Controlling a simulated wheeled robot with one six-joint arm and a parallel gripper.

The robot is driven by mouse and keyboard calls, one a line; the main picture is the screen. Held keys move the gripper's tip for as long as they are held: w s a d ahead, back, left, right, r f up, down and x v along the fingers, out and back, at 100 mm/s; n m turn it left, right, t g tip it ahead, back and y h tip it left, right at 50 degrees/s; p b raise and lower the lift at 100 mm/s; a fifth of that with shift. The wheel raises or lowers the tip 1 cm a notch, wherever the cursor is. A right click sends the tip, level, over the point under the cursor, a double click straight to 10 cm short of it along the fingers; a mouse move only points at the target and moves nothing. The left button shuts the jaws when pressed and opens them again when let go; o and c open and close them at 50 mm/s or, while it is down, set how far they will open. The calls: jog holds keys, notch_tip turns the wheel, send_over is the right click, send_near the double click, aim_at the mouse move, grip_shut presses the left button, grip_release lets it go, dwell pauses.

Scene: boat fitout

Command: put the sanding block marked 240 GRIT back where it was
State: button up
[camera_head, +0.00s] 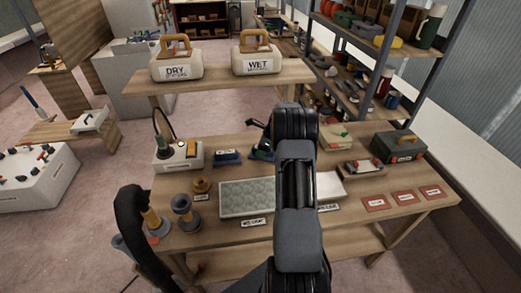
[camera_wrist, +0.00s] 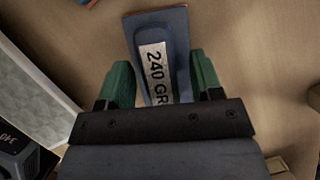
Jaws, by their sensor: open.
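The blue sanding block (camera_wrist: 160,60) shows in the wrist view with a white label, of which "240 GR" is readable. It lies on a tan wooden surface. The green fingers of my gripper (camera_wrist: 160,85) are open, one on each side of the block's near part; I cannot tell whether they touch it. The near end of the block is hidden by my gripper body. In the head view my arm covers the middle of the bench (camera_head: 235,232), and I cannot make out my fingertips or this block there.
A pale dimpled panel (camera_head: 238,199) lies left of my arm. A blue block (camera_head: 227,156) with an unreadable label sits behind it. Red cards (camera_head: 404,198) and a dark green case (camera_head: 398,146) are on the right. DRY (camera_head: 176,66) and WET (camera_head: 256,61) containers stand on the raised shelf.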

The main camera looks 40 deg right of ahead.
jog(key=b+v, duration=0.1)
jog(key=v, duration=1)
jog(key=shift+f, duration=0.1)
jog(key=s+a+r+n+h, duration=0.1)
jog(key=s+a+r+n, duration=0.2)
jog(key=a+r+n, duration=0.45)
jog(key=s+a+r+n+h, duration=0.1)
jog(key=s+a+r+n, duration=0.3)
jog(key=a, duration=0.7)
jog(key=s+a+f+n+h, duration=0.1)
jog(key=s+a+f+n, duration=0.1)
jog(key=s+a+n, duration=0.9)
jog(key=s+n, duration=0.4)
jog(key=n, duration=0.1)
jog(key=shift+a+f+t, duration=0.2)
jog(key=shift+f+t, duration=0.1)
jog(key=shift+t, duration=0.1)
jog(key=shift+s, duration=0.15)
